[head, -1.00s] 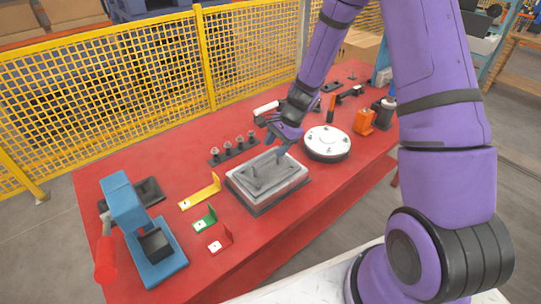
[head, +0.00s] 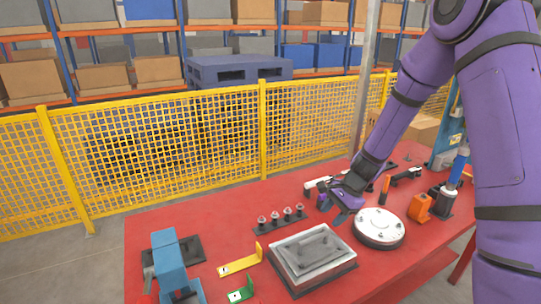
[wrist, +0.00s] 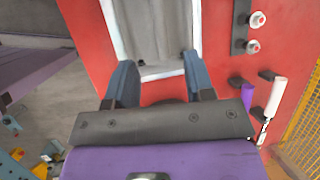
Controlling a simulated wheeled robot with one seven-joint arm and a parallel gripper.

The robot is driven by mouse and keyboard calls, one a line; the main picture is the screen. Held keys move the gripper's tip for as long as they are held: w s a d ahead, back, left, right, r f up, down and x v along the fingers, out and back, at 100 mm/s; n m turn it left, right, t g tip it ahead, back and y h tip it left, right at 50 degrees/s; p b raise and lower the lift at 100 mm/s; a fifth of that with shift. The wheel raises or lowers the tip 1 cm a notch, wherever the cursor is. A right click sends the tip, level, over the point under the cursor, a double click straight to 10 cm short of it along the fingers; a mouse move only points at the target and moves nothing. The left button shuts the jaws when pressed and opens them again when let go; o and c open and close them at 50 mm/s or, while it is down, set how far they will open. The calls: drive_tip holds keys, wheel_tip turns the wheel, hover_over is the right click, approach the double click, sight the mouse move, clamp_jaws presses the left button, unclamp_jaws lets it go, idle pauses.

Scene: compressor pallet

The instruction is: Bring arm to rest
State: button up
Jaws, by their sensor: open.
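My gripper (head: 342,212) is above the red table (head: 205,222), by the back right corner of a grey rectangular block (head: 312,252) on a dark base. It is left of a round white disc (head: 378,225) with several studs. In the wrist view, the two fingers of my gripper (wrist: 159,70) are spread with nothing between them. The pale-rimmed grey block (wrist: 150,40) lies beyond the fingertips, seemingly apart from them. My arm is bent and reaches in from the right of the head view.
A rack of several studs (head: 280,220) stands behind the block. A yellow bracket (head: 242,261), a green bracket (head: 241,292) and a blue press-like fixture (head: 170,262) are at left. An orange block (head: 419,207) is at right. A yellow mesh fence (head: 180,150) runs behind the table.

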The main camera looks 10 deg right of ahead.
drive_tip(key=s+r+n+t+h, duration=0.1)
drive_tip(key=s+r+n, duration=0.4)
drive_tip(key=r, duration=0.6)
drive_tip(key=s+r+n+t+h, duration=0.1)
drive_tip(key=s+r+n, duration=0.2)
drive_tip(key=s+r, duration=0.55)
drive_tip(key=s+d+r+n+t+h, duration=0.2)
drive_tip(key=s+r+n, duration=0.3)
drive_tip(key=s+r, duration=0.6)
drive_tip(key=s+h, duration=0.1)
drive_tip(key=s, duration=0.3)
drive_tip(key=shift+s+r+n+t, duration=0.2)
drive_tip(key=shift+r+n+t, duration=0.1)
drive_tip(key=shift+r+n, duration=0.1)
